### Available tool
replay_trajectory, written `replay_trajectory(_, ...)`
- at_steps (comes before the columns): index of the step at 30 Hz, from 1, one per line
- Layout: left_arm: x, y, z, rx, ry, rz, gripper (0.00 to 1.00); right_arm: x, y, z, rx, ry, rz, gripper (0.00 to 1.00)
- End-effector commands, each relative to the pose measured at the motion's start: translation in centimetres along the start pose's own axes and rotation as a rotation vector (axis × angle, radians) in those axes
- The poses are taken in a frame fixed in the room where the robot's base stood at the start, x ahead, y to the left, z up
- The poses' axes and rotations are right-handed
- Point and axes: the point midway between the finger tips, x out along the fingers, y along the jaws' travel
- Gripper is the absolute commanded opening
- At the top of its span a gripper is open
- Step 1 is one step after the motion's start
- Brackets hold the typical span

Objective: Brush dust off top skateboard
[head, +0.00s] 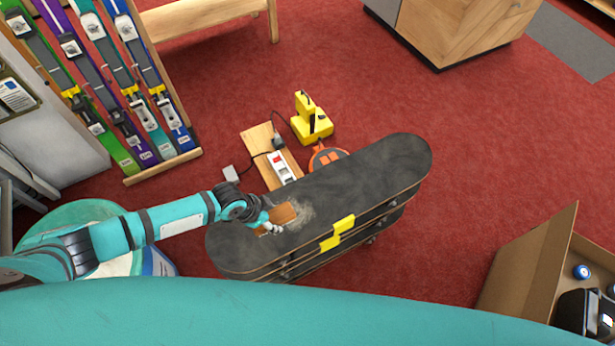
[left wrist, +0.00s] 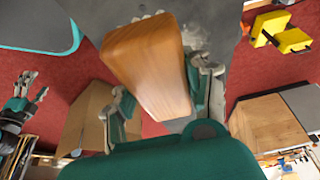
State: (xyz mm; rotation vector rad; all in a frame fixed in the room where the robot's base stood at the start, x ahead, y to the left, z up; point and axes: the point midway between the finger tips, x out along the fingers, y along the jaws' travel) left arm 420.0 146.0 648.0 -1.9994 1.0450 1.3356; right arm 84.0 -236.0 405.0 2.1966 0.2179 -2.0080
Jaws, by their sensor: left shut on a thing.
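A stack of dark skateboards stands in the middle of the head view. The top skateboard (head: 365,175) has a black, smudged deck with a pale dusty patch (head: 306,212) near its left half. My left gripper (head: 268,225) is over the left part of this deck, shut on a wooden brush (head: 284,214). The brush's wooden back (left wrist: 150,65) fills the middle of the left wrist view between the fingers; its bristles are mostly hidden. The brush is at the deck beside the dusty patch; contact is unclear. My right gripper (left wrist: 24,92) shows at the left wrist view's left edge, fingers apart and empty.
A yellow tag (head: 338,232) hangs at the stack's near side. Behind it are a power strip (head: 281,168) on a wooden board and a yellow device (head: 311,120). A ski rack (head: 165,165) stands left, a cardboard box (head: 530,260) right. Red carpet is clear at right.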

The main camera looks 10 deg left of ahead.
Motion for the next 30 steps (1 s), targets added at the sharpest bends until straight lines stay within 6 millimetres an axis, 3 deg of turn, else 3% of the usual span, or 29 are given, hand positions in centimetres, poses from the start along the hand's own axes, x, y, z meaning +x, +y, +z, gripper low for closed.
replay_trajectory(1, -0.9, 0.0, -0.4, -0.001, 0.001, 0.0, 0.23, -1.0, 0.0, -0.1, 0.0, 0.001, 0.0, 0.71)
replay_trajectory(7, -2.2, 0.1, -1.0, -0.005, 0.001, -0.001, 0.23, -2.4, 0.0, -0.3, 0.0, 0.001, 0.0, 0.71)
replay_trajectory(25, -2.2, 0.0, -1.0, -0.005, 0.002, -0.002, 0.23, -2.4, 0.0, -0.4, -0.001, 0.003, 0.0, 0.71)
replay_trajectory(30, -2.2, 0.1, -2.3, -0.005, 0.015, -0.009, 0.23, -3.0, -0.1, -0.3, -0.001, 0.002, -0.001, 0.71)
